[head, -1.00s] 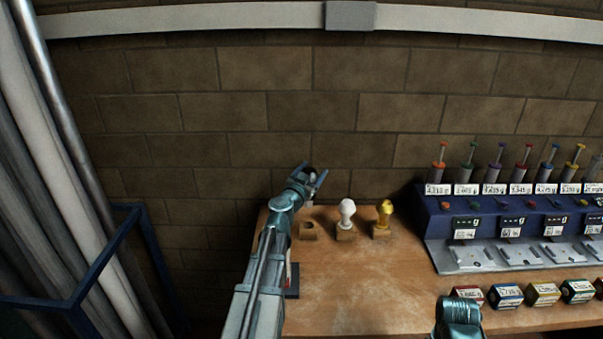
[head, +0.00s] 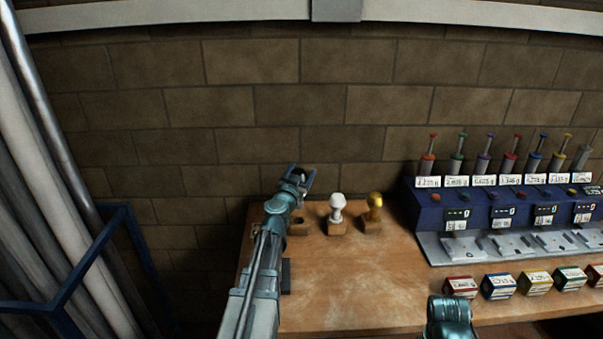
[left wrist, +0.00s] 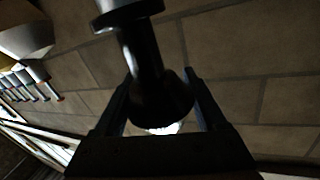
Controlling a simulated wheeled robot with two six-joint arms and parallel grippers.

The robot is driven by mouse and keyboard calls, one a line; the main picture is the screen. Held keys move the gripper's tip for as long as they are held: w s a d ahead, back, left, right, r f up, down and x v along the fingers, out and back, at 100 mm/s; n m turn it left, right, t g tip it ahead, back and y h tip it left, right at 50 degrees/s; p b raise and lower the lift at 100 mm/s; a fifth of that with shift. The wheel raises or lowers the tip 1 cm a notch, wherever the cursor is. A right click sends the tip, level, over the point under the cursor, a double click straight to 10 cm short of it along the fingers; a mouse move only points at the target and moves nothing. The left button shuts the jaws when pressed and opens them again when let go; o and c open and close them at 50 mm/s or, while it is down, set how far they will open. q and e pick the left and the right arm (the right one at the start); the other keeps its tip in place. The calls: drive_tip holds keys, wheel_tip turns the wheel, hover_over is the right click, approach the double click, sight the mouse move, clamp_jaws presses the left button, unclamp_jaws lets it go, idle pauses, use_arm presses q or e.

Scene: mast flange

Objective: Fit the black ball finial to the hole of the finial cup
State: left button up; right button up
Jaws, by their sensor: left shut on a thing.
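The black ball finial (left wrist: 150,70) is between the fingers of my left gripper (left wrist: 158,95), which is shut on it. In the left wrist view its dark stem and a wider disc-like end point up the picture, away from the jaws. In the head view my left gripper (head: 300,177) is raised in front of the brick wall, above the table's far left corner. The finial shows there only as a small dark shape. I cannot make out the finial cup or its hole in either view. My right gripper's jaws are out of view; only part of that arm shows.
A wooden block with an empty hole (head: 298,224) stands below my left gripper. A white finial (head: 337,207) and a gold finial (head: 374,205) stand in blocks beside it. A blue rack (head: 480,210) and several small boxes (head: 502,287) fill the table's right. The middle is clear.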

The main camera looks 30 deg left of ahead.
use_arm(q)
drive_tip(key=shift+f+b, duration=1.8)
drive_tip(key=shift+f, duration=0.3)
drive_tip(key=shift+f+b, duration=1.55)
